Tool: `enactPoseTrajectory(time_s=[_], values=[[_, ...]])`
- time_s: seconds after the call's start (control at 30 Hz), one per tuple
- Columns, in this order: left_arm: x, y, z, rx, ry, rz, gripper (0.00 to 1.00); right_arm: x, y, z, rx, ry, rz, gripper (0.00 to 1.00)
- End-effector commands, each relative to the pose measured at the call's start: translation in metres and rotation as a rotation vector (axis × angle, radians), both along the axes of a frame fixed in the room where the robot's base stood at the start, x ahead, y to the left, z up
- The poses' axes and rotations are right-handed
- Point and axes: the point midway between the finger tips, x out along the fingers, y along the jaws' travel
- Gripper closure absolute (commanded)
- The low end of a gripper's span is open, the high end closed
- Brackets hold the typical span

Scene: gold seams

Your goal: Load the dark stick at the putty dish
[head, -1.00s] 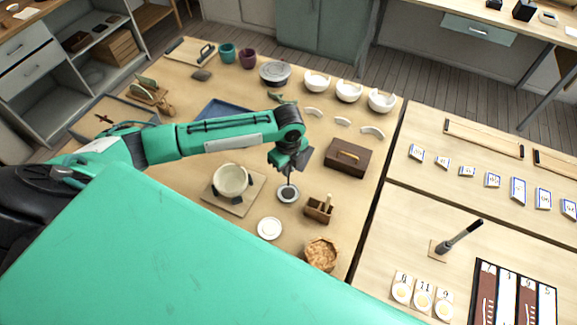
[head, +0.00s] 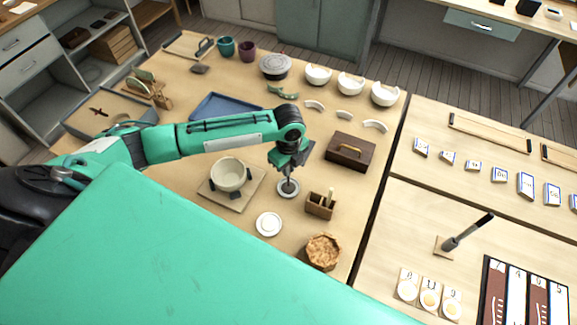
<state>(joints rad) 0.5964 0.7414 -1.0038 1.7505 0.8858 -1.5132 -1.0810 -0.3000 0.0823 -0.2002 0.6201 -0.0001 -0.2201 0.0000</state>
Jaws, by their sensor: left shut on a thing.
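My left gripper (head: 288,172) points down over the putty dish (head: 288,189), a small pale round dish with dark content. It is shut on the dark stick (head: 288,182), which shows as a thin dark shape reaching down into the dish. The tip of the stick is too small to tell apart from the dark content. My right gripper is out of the picture.
A cream bowl (head: 229,173) stands on a board (head: 212,196) left of the dish. A wooden holder (head: 319,206) with a light stick is close at right. A white lid-like dish (head: 268,224), a basket (head: 323,251) and a dark wooden box (head: 349,151) are nearby.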

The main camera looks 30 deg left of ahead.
Motion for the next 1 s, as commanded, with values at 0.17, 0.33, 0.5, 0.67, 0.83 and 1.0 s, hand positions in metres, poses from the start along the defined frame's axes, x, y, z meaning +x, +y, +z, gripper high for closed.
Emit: enactPoseTrajectory(time_s=[0.17, 0.33, 0.5, 0.67, 0.83, 1.0], values=[[0.0, 0.0, 0.0, 0.0, 0.0, 0.0, 1.0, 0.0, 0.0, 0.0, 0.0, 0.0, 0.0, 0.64], [0.0, 0.0, -0.002, 0.0, 0.001, 0.0, 1.0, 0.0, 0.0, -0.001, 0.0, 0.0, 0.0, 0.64], [0.0, 0.0, -0.004, 0.0, 0.001, 0.0, 1.0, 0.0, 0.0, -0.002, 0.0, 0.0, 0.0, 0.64], [0.0, 0.0, -0.006, 0.0, 0.001, 0.0, 1.0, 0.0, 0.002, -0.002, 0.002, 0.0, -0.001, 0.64], [0.0, 0.0, -0.008, 0.0, 0.001, 0.0, 1.0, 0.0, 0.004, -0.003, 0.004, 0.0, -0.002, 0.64], [0.0, 0.0, -0.01, 0.0, 0.0, 0.0, 1.0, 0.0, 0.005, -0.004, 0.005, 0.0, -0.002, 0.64]])
